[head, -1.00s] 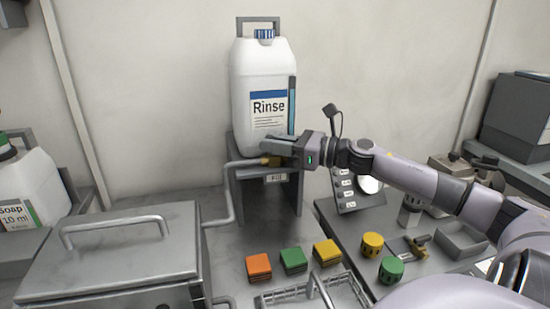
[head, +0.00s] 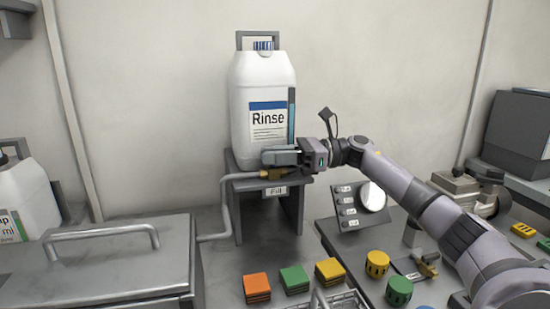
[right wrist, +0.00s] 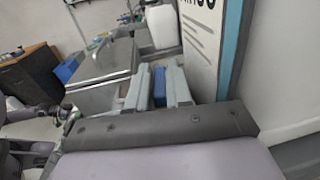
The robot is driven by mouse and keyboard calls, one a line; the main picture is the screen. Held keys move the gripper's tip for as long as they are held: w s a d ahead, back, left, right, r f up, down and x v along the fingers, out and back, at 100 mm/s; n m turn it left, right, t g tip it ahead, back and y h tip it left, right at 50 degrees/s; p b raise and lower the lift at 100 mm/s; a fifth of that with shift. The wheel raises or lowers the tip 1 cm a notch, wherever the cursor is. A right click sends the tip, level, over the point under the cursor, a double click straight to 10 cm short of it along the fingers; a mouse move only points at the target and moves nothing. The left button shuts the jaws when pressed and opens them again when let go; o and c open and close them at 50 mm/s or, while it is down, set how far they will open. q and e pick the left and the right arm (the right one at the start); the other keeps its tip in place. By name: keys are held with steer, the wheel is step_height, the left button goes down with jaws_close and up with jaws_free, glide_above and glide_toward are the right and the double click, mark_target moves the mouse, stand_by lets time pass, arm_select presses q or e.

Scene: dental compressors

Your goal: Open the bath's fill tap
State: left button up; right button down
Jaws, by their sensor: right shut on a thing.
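The fill tap (head: 277,174) is a small brass valve on a grey pipe, at the front edge of the grey stand above a "Fill" label (head: 275,191). My right gripper (head: 276,157) lies across the top of the tap, in front of the Rinse bottle. In the right wrist view a blue piece (right wrist: 159,84), which looks like the tap's handle, sits between the two grey fingers, and they are shut on it. In the head view the fingers hide this handle. The bath (head: 110,265) is the lidded metal box at lower left. My left gripper is not in view.
The white Rinse bottle (head: 262,95) stands on the stand (head: 270,220) right behind the gripper. The pipe (head: 226,208) runs down to the bath. Orange, green and yellow blocks (head: 294,279) lie in front. A dial panel (head: 357,206) stands to the right.

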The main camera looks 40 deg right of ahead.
stand_by(0.5)
steer(key=c, duration=1.1)
jaws_free()
steer(key=shift+s+d, duration=0.15)
steer(key=shift+d, duration=0.1)
steer(key=b+v, duration=0.1)
steer(key=v, duration=0.4)
steer(key=shift+d+b, duration=0.1)
steer(key=shift+b, duration=0.25)
steer(key=shift+s+d, duration=0.35)
steer(key=shift+d, duration=0.15)
